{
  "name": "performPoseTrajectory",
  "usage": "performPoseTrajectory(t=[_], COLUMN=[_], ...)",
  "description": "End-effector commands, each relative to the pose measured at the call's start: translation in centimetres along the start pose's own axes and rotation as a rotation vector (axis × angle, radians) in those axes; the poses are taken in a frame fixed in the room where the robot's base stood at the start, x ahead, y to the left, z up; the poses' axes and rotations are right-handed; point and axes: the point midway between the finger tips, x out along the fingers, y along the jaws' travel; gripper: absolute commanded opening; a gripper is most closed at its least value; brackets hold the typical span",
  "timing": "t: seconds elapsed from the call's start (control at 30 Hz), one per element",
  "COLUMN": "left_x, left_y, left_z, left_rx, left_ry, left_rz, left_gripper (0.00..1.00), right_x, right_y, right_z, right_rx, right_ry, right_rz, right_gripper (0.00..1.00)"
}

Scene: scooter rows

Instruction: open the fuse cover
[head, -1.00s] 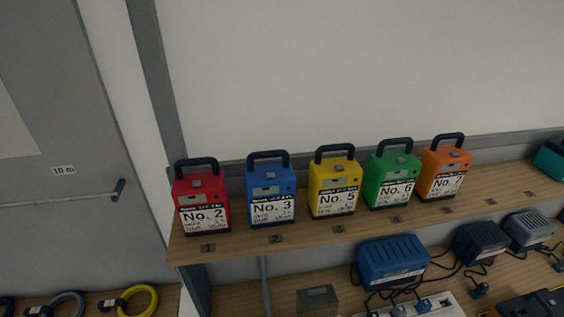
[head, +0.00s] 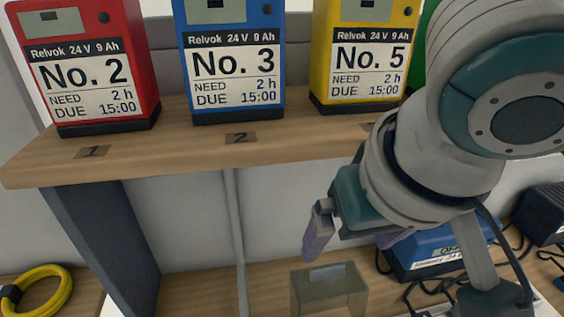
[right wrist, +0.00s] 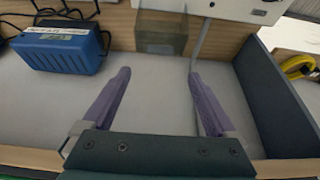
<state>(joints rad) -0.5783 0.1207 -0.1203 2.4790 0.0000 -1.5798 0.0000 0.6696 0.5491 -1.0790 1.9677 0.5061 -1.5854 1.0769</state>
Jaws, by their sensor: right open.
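The fuse cover appears to be the small smoky, see-through box (head: 328,290) with a pale strip on its top, low in the middle of the head view. It looks closed, and its lower edge is cut off there. It also shows at the top middle of the right wrist view (right wrist: 162,32). My right gripper (head: 354,245) is open and empty, above the box in the head view. In the right wrist view its two purple fingers (right wrist: 159,78) are spread, pointing toward the box and apart from it. My left gripper is not in view.
Red (head: 84,62), blue (head: 232,60) and yellow (head: 360,60) battery packs stand on the wooden shelf (head: 200,150) above. A blue charger (head: 440,248) with black cables sits right of the box. A dark upright panel (head: 105,235) and a yellow cable coil (head: 45,288) are left.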

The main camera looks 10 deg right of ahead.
Motion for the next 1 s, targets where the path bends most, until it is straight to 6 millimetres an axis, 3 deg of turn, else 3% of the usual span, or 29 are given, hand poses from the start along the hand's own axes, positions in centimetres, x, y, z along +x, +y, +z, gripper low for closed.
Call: performPoseTrajectory(t=[0.17, 0.4, 0.6, 1.0], left_x=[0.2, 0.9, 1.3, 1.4], left_y=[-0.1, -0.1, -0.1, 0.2], left_z=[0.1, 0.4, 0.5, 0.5], left_rx=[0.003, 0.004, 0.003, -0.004], left_ry=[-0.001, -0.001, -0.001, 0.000], left_rz=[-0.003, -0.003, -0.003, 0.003], left_gripper=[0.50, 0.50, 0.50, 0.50], right_x=[1.9, 6.5, 9.1, 9.8], right_y=[0.1, 0.1, 0.1, 0.1], right_z=[0.0, 0.0, 0.0, 0.0], right_rx=[0.005, 0.003, 0.001, 0.000], right_ry=[-0.003, -0.002, -0.001, 0.000], right_rz=[0.006, 0.006, 0.005, 0.002], right_gripper=[0.93, 0.93, 0.93, 0.93])
